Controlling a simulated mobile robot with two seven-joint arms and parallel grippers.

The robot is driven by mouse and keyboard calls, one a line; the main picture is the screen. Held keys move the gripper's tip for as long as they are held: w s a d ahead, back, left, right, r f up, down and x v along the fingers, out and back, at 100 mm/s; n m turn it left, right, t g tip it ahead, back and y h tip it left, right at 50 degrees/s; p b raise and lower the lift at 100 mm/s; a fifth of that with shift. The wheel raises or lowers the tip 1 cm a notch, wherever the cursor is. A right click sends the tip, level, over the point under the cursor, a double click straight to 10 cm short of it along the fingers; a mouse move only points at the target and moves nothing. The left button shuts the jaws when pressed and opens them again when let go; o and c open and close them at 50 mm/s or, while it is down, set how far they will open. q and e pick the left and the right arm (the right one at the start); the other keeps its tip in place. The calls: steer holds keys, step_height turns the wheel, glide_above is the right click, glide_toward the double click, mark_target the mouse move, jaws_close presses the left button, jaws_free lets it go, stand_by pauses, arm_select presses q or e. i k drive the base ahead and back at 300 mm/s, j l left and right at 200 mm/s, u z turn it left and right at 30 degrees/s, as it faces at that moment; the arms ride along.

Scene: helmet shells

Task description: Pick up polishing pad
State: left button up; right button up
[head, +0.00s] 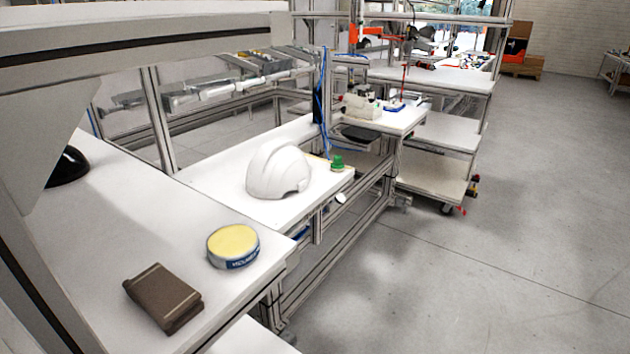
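A round tin-like item (233,246) with a yellow top and a blue-and-white lettered side lies near the right edge of the near white table. A brown block (163,298) with a raised ridge lies on the same table, in front and to the left of it. I cannot tell for certain which of the two is the polishing pad. Neither gripper is in view, and nothing touches either item.
The near white table (105,222) is mostly clear, with a dark rounded object (68,167) at its far left. A white helmet shell (278,172) and a small green object (337,163) sit on the bench behind. Open floor (480,250) lies to the right.

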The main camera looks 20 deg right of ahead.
mark_target(337, 167)
steer(key=l+u, duration=0.15)
steer(key=u, duration=0.25)
steer(key=i+l+u, duration=0.1)
steer(key=u, duration=0.35)
steer(key=l+u, duration=0.5)
steer(key=l, duration=0.4)
steer(key=k+l+u, duration=0.1)
steer(key=l+u, duration=0.25)
steer(key=l, duration=1.4)
